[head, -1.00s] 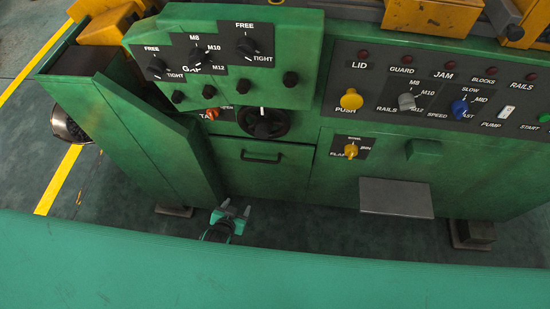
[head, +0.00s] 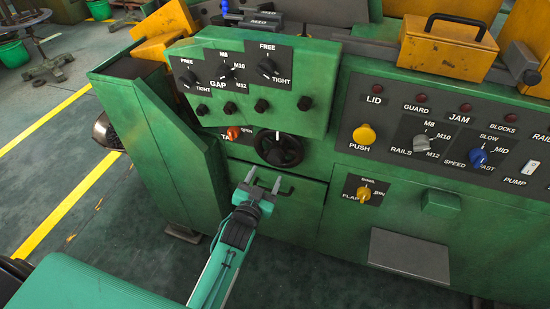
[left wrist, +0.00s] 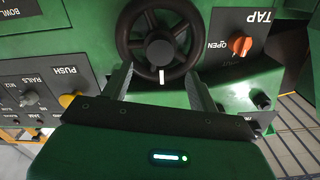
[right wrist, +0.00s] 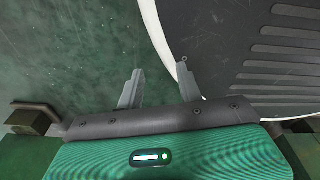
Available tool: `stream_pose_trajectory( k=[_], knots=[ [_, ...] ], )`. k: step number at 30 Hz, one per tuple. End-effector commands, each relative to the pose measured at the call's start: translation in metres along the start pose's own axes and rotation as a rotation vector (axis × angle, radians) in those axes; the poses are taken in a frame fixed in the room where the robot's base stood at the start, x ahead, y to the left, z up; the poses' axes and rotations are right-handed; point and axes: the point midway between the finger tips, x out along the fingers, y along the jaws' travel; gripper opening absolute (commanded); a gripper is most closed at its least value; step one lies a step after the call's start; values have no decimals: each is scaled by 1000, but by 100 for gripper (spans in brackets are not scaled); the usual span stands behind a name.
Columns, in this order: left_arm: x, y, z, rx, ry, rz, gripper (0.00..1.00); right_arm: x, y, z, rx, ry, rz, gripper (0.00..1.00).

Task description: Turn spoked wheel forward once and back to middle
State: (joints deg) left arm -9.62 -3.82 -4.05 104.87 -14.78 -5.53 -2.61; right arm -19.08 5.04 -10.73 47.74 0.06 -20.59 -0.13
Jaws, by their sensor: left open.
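The spoked wheel (head: 277,149) is a black handwheel with a hub, on the green machine front below the gap panel. A white mark shows at its top rim in the head view. In the left wrist view the wheel (left wrist: 157,81) appears upside down, straight ahead. My left gripper (head: 264,181) is open and empty, a little below and in front of the wheel in the head view. Its fingers show either side of the wheel's lower part in the left wrist view, apart from it. My right gripper (right wrist: 158,75) is open and empty over the floor.
The orange tap knob (head: 233,133) sits just left of the wheel, and several black knobs (head: 261,106) stick out above it. A drawer handle (head: 287,190) is below. The yellow push button (head: 364,135) and flap knob (head: 364,191) are to the right.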

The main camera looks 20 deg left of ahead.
Motion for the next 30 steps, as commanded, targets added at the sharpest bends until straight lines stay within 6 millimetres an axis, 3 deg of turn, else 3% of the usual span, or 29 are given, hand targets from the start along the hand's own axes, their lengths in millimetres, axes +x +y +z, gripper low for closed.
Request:
stream_pose_trajectory(
  k=[9,15,29,30],
  knots=[
    [56,0,-1,0,0,0,61,-3,-1,7,-1,-5,-1,36],
    [79,0,0,-1,0,1,61,-4,0,10,-1,-5,-1,36],
    [88,0,1,-1,-1,1,61,-3,-1,14,-1,-12,-1,36],
    [88,0,1,-1,-1,1,53,-3,-1,13,-1,-11,-1,36]
  ],
)
